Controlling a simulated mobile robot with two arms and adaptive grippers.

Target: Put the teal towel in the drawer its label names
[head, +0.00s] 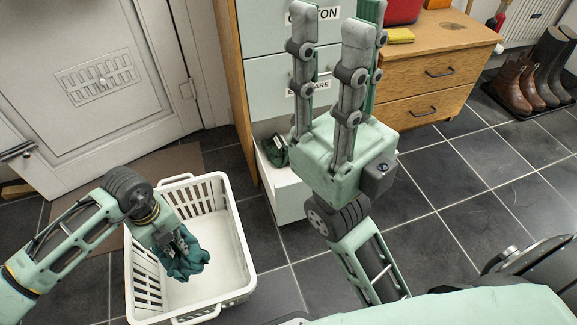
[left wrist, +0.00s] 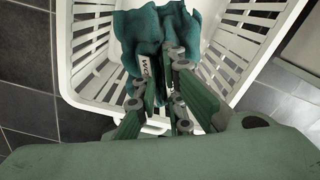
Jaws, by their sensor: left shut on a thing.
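The teal towel (head: 187,262) is crumpled and hangs in my left gripper (head: 178,243), inside the white basket (head: 243,270). In the left wrist view the towel (left wrist: 150,35) bunches around the closed fingers (left wrist: 160,65), and a white label (left wrist: 144,68) shows letters like "WO"; the rest is hidden. A drawer unit (head: 262,30) stands beyond the basket. Its top visible label (head: 313,14) ends in "TON", and a lower label (head: 318,87) ends in "ARE"; my right gripper covers parts of both. A low drawer (head: 287,195) is pulled out. My right gripper (head: 330,25) points up, fingers apart, empty.
A dark green cloth (head: 275,151) with a pale tag lies in the pulled-out drawer. A wooden chest (head: 440,75) carries a red box (head: 403,10) and a yellow cloth (head: 399,36). Boots (head: 530,78) stand at the right. Tiled floor (head: 440,190) is clear.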

